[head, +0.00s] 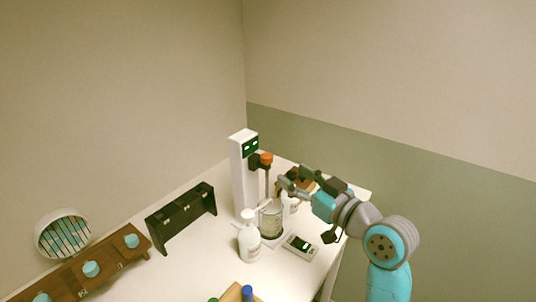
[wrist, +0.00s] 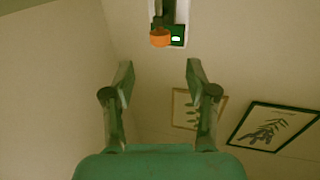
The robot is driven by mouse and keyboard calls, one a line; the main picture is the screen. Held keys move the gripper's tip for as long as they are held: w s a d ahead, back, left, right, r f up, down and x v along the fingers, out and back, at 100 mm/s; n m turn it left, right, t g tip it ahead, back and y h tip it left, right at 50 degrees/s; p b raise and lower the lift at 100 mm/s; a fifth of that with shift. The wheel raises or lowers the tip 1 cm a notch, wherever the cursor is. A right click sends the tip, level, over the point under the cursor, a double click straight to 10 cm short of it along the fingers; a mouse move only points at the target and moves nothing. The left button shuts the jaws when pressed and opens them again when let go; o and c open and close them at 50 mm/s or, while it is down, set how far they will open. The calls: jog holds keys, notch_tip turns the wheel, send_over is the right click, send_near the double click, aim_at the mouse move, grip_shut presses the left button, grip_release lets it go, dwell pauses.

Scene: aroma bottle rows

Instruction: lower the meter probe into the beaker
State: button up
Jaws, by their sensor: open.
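The meter (head: 240,178) is a tall white column with a dark green display, standing on the table. An orange-topped probe (head: 266,160) hangs from its side, with a thin grey shaft reaching down toward the beaker (head: 271,220). I cannot tell whether the tip is inside the beaker. The clear glass beaker stands at the meter's foot. My gripper (head: 285,184) is just right of the probe and a little below its orange top, apart from it. In the wrist view my gripper (wrist: 158,80) is open and empty, with the orange probe top (wrist: 160,38) beyond the fingertips.
A white pump bottle (head: 249,238) stands in front of the beaker, and a small device with a screen (head: 300,246) lies to its right. A black rack (head: 181,217) and a wooden rack with blue-capped items (head: 110,262) stand to the left. Framed pictures (wrist: 268,127) hang on a wall.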

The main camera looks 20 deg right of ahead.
aim_at(271, 160)
jog(key=x, duration=1)
jog(key=shift+w+a, duration=0.1)
jog(key=shift+w, duration=0.2)
grip_shut()
